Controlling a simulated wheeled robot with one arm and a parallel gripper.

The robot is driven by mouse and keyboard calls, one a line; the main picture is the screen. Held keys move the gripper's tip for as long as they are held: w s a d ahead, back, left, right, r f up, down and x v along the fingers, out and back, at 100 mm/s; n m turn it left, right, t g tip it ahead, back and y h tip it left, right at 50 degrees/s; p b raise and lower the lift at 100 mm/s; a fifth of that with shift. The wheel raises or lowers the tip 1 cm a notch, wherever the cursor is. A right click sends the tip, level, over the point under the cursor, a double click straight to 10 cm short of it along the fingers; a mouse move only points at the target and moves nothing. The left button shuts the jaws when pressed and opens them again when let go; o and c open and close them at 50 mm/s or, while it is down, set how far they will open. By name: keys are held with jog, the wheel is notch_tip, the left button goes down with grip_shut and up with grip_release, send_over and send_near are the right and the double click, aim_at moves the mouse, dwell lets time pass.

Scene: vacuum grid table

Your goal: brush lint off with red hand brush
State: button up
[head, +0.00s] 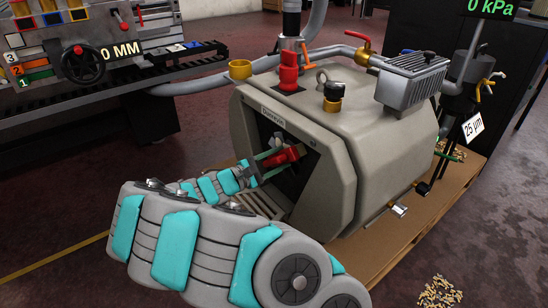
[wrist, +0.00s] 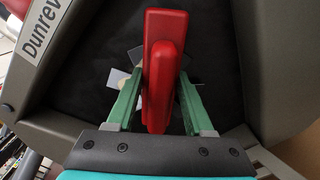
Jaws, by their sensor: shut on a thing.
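The red hand brush (wrist: 163,60) is clamped between the two green fingers of my gripper (wrist: 160,77). In the head view the red brush (head: 282,157) and my gripper (head: 270,154) are inside the open front of a grey-beige housing (head: 355,165). The brush points inward toward a dark surface (wrist: 215,45) at the back of the opening. Pale grey flat pieces (wrist: 118,78) lie around the brush on that surface; whether these are lint I cannot tell. The brush's bristles are hidden, so contact with the dark surface is unclear.
The rim of the opening surrounds my gripper closely. The housing stands on a wooden pallet (head: 405,240), with a pile of small tan bits (head: 440,292) on the floor at right. A bench with a black handwheel (head: 83,64) is at upper left. A gauge reads 0 kPa.

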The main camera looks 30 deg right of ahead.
jog(key=shift+s, duration=0.3)
jog(key=shift+w, duration=0.1)
jog(key=shift+w+a+p, duration=0.2)
jog(key=shift+w, duration=0.65)
jog(key=shift+w+a+p, duration=0.2)
jog(key=shift+w, duration=0.65)
jog(key=shift+w+a, duration=0.15)
jog(key=shift+w, duration=0.85)
jog(key=shift+w+a, duration=0.15)
jog(key=shift+w, duration=0.85)
jog(key=shift+a, duration=0.1)
jog(key=shift+s+a+p, duration=0.15)
jog(key=shift+s+a, duration=0.05)
jog(key=shift+a, duration=0.75)
jog(key=shift+s+a+p, duration=0.2)
jog(key=shift+a, duration=0.7)
jog(key=shift+s+a+p, duration=0.15)
jog(key=shift+s+a, duration=0.05)
jog(key=shift+a, duration=0.75)
jog(key=shift+a, duration=0.15)
